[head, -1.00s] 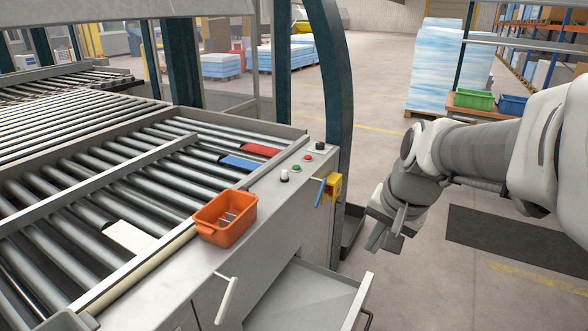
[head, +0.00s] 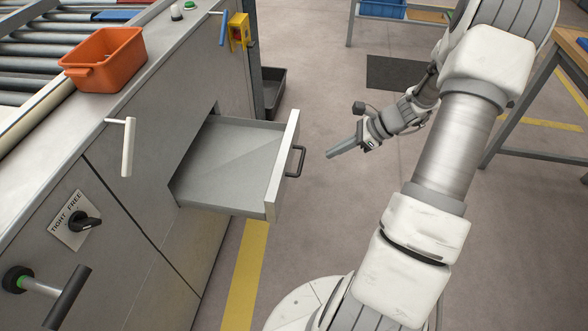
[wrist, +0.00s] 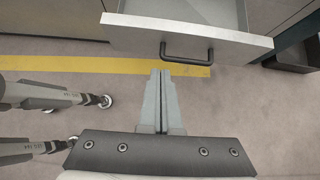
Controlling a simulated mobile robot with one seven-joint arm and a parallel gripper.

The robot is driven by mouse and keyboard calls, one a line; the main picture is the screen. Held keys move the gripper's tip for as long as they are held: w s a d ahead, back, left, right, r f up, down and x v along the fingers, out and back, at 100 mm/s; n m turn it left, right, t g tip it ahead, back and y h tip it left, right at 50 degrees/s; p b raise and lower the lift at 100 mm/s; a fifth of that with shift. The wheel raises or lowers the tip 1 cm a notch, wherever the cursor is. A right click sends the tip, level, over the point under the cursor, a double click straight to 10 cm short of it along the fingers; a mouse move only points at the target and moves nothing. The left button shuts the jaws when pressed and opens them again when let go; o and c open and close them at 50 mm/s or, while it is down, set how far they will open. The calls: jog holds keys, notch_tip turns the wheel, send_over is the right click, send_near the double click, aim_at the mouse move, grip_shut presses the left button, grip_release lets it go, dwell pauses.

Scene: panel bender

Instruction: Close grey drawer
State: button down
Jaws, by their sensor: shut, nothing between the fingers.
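The grey drawer (head: 230,160) stands pulled out of the machine's side in the head view, and its inside looks empty. Its front panel (head: 283,165) carries a dark handle (head: 296,161) facing my gripper. In the wrist view the drawer front (wrist: 188,38) and handle (wrist: 187,51) lie ahead at the top. My gripper (head: 330,154) is to the right of the handle in the head view, apart from it. In the wrist view my gripper (wrist: 161,72) has its fingers together and empty, with the tips just short of the handle.
The machine side carries a white lever (head: 128,147), a selector knob (head: 85,222) and a black-handled lever (head: 68,298). An orange bin (head: 103,58) sits on top. A dark tray (head: 272,85) stands beyond the drawer.

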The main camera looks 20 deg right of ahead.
jog(key=b, duration=0.4)
send_near(285, 168)
jog(key=x, duration=0.3)
jog(key=f+x, duration=0.1)
jog(key=x, duration=0.1)
jog(key=shift+s+d, duration=0.2)
jog(key=shift+d, duration=0.1)
jog(key=shift+w+a+b, duration=0.3)
jog(key=shift+w+a, duration=0.05)
jog(key=shift+a, duration=0.15)
jog(key=shift+w+a, duration=0.1)
jog(key=shift+a, duration=0.1)
jog(key=w+a+p, duration=0.1)
jog(key=w+a, duration=0.6)
jog(key=a, duration=0.4)
jog(key=w+a+p, duration=0.2)
jog(key=w+a, duration=0.6)
jog(key=a, duration=0.3)
